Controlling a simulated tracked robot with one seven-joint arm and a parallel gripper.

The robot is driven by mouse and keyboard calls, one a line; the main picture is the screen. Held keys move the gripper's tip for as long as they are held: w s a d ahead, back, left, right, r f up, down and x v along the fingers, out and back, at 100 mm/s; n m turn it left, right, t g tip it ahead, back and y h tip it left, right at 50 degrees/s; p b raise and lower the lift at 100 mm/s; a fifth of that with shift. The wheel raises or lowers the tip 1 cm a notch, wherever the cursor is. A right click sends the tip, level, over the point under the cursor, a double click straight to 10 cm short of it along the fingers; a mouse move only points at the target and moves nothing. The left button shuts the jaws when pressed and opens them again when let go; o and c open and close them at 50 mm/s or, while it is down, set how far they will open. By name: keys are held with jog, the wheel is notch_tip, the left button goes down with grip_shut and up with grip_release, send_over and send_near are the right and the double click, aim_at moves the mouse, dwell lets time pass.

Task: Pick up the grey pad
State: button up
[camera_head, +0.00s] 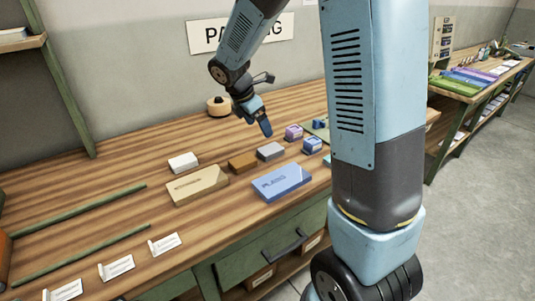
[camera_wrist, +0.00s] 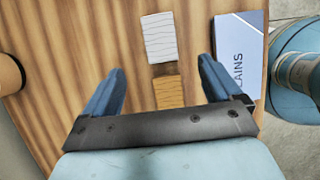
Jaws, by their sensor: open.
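The grey pad (camera_head: 270,151) is a small block on the wooden bench, right of an orange-brown pad (camera_head: 242,162). In the wrist view it appears to be the pale, lined block (camera_wrist: 160,37) at the top middle, beyond my fingertips. The orange-brown pad (camera_wrist: 168,92) shows lower, between my fingers. My gripper (camera_wrist: 160,67) is open and empty. In the head view my gripper (camera_head: 265,128) hangs above the bench, behind the grey pad in the picture, apart from it. The fingertips overlap little there, so exact height is hard to tell.
A blue box (camera_head: 281,181) and a tan box (camera_head: 197,185) lie in front. A white pad (camera_head: 183,162) is at left. Purple (camera_head: 293,132) and blue (camera_head: 312,145) cubes stand close on the right. A round tan roll (camera_head: 220,106) sits behind. The bench's left back is clear.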

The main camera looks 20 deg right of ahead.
aim_at(270, 149)
jog(key=x, duration=1.2)
jog(key=shift+s+a, duration=0.1)
jog(key=shift+s, duration=0.05)
jog(key=c, duration=1)
